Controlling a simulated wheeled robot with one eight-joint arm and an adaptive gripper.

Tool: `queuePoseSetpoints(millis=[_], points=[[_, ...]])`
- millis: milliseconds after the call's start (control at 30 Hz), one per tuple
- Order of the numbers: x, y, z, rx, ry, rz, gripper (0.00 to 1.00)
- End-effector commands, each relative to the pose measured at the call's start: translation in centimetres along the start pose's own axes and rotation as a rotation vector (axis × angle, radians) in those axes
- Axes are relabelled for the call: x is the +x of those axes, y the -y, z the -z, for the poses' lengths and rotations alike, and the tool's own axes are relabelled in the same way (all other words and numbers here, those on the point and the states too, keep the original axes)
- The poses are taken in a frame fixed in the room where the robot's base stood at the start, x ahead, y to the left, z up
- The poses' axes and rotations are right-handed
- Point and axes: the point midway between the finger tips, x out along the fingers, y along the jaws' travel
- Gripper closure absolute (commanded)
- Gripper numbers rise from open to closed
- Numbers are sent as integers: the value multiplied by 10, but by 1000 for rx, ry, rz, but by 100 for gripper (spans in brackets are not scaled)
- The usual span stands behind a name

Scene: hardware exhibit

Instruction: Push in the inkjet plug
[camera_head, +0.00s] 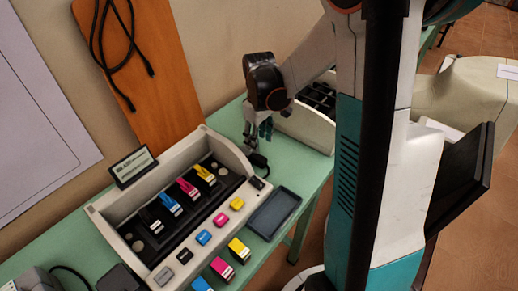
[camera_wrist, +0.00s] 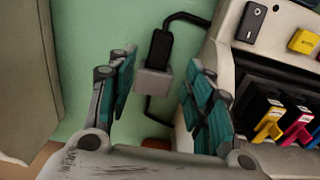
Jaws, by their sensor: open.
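A black plug (camera_wrist: 160,48) with a black cord stands at a small grey block (camera_wrist: 153,84) on the green table, in the wrist view. The plug's lower end meets or overlaps the block; how deep it sits I cannot tell. My gripper (camera_wrist: 161,64) is open, with one teal-padded finger on each side of the plug and block and visible gaps to both. In the head view my gripper (camera_head: 254,138) hangs low at the right end of the inkjet printer (camera_head: 106,209), and the black plug (camera_head: 259,161) shows just below it.
A pale open-topped device (camera_head: 306,127) stands close behind my gripper. A black cable hangs on a wooden board (camera_head: 150,75) at the wall.

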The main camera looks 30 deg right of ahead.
Motion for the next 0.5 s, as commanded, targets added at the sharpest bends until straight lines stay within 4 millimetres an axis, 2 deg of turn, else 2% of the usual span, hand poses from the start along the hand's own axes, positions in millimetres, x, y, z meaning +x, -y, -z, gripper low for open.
queuePoseSetpoints(millis=[100, 200, 500], points=[[-20, 0, 0, 0, 0, 0, 53], [-31, 0, 0, 0, -1, 0, 53], [-40, 0, 0, 0, -1, 0, 53]])
